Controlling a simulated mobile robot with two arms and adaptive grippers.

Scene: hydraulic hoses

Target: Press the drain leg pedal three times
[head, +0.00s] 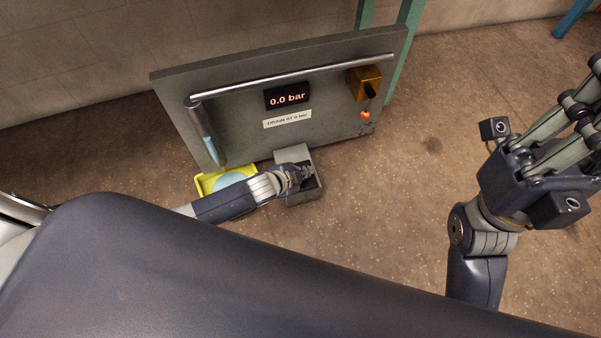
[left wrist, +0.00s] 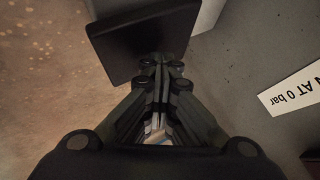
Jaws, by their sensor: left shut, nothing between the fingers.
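The drain leg pedal is a black plate in a grey housing (head: 291,153) on the floor, at the foot of the grey panel. In the left wrist view the black pedal plate (left wrist: 145,38) lies just beyond my fingertips. My left gripper (head: 304,176) is over the pedal and hides part of it. Its fingers are closed together with nothing between them, and in the left wrist view the tips (left wrist: 161,62) overlap the plate's near edge. I cannot tell whether they touch it or whether it is pressed down. My right gripper (head: 575,120) is raised at the right, its fingertips unclear.
The grey panel (head: 235,93) carries a display (head: 287,96) reading 0.0 bar, a drain label (head: 287,119), a metal pipe, a clear tube with blue liquid (head: 209,147) and a brass block (head: 365,82) with an orange-tipped lever. A yellow tray (head: 204,180) sits left of the pedal.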

